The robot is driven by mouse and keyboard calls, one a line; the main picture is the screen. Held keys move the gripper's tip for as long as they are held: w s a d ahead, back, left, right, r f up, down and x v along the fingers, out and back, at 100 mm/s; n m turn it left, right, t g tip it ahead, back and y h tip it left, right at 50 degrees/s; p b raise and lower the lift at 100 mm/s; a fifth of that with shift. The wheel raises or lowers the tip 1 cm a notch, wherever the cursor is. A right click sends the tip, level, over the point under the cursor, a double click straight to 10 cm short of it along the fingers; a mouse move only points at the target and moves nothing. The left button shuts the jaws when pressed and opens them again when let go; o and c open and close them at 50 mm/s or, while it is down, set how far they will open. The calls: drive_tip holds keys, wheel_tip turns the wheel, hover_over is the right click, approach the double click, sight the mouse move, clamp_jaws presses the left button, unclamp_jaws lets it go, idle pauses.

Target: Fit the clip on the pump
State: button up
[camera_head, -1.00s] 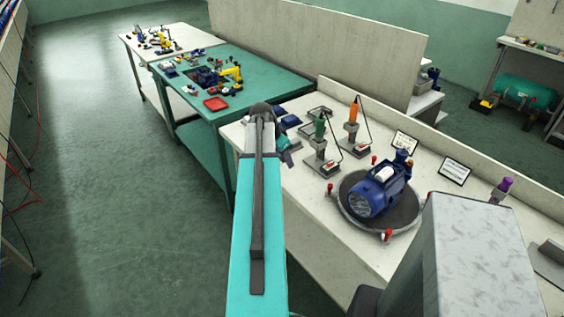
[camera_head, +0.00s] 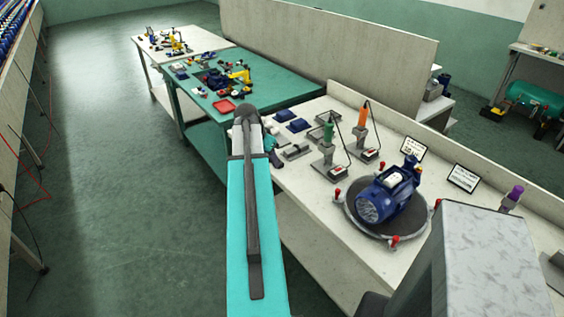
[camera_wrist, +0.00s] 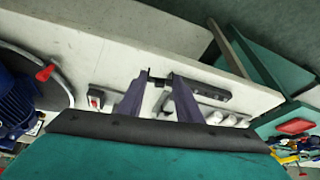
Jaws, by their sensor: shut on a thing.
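The blue pump (camera_head: 385,196) stands on a round dark turntable (camera_head: 402,228) with red-knobbed clamps, on the right-hand white bench. In the wrist view the pump (camera_wrist: 14,108) is at the left edge, well apart from my gripper. My gripper (camera_wrist: 159,78) is shut on a small dark piece, apparently the clip (camera_wrist: 158,83), held between the fingertips above the bench. Its exact shape is too small to tell.
A green-handled tool (camera_head: 328,133) and an orange-handled tool (camera_head: 363,117) stand on the bench near the pump. Blue pads (camera_head: 285,115) lie farther back. A green table (camera_head: 275,92) with a red tray (camera_head: 224,106) adjoins the bench.

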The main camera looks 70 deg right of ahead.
drive_tip(key=w+a+r+n+t, duration=0.1)
drive_tip(key=w+a+r+n, duration=0.15)
drive_tip(key=w+a, duration=0.65)
drive_tip(key=w+a+r+n+t, duration=0.2)
drive_tip(key=w+a+n, duration=0.2)
drive_tip(key=w+a, duration=0.5)
drive_tip(key=w+a+r+n+t, duration=0.1)
drive_tip(key=w+a+r+n, duration=0.25)
drive_tip(key=w+a, duration=0.55)
drive_tip(key=w+a+r+n+y, duration=0.1)
drive_tip(key=w+a+n, duration=0.3)
drive_tip(key=a, duration=0.8)
drive_tip(key=w+a+r+n+t+y, duration=0.1)
drive_tip(key=w+a+r+n, duration=0.2)
drive_tip(key=a, duration=1)
drive_tip(key=w+a+r+n+t+y, duration=0.1)
drive_tip(key=w+a+n, duration=0.3)
drive_tip(key=a, duration=0.8)
drive_tip(key=shift+w+a+r+n+y, duration=0.2)
drive_tip(key=shift+w+r+n+y, duration=0.1)
drive_tip(key=shift+r+n+y, duration=0.45)
drive_tip(key=shift+d, duration=0.15)
